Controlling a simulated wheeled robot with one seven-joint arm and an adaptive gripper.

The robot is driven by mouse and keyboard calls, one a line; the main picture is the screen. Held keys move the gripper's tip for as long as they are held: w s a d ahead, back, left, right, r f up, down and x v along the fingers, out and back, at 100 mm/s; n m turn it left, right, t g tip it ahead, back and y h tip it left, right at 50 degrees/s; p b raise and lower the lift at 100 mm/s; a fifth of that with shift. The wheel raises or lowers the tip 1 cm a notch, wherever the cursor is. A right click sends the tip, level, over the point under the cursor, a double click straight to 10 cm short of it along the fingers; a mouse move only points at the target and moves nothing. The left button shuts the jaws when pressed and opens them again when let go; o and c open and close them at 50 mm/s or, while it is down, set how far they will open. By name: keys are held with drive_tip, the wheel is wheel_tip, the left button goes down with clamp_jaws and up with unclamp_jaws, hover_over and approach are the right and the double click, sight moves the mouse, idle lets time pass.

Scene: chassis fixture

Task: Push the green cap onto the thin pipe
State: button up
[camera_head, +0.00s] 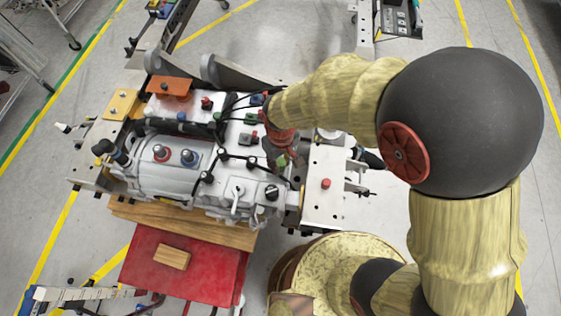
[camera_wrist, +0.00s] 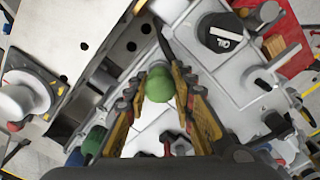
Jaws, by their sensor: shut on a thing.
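My gripper (camera_wrist: 161,97) points down over the right end of the grey housing, and its yellow-sided fingers are shut on the green cap (camera_wrist: 159,83). The cap is round and sits between the fingertips in the wrist view. In the head view my gripper (camera_head: 280,150) is partly hidden by my arm, and a bit of green (camera_head: 283,161) shows at its tip. I cannot make out the thin pipe; it may be hidden under the cap or the fingers. Whether the cap touches anything below is unclear.
The silver housing (camera_head: 157,177) fills the fixture, with red and blue caps and black cables on top. A white plate (camera_head: 326,205) with a red cap (camera_head: 325,183) lies to the right. A red box (camera_head: 150,276) with a wooden block (camera_head: 172,257) stands in front.

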drive_tip(key=shift+f, duration=0.15)
drive_tip(key=o, duration=0.8)
drive_tip(key=shift+o, duration=0.3)
drive_tip(key=shift+r+p, duration=2.3)
drive_tip(key=shift+r, duration=0.85)
drive_tip(key=shift+f, duration=0.1)
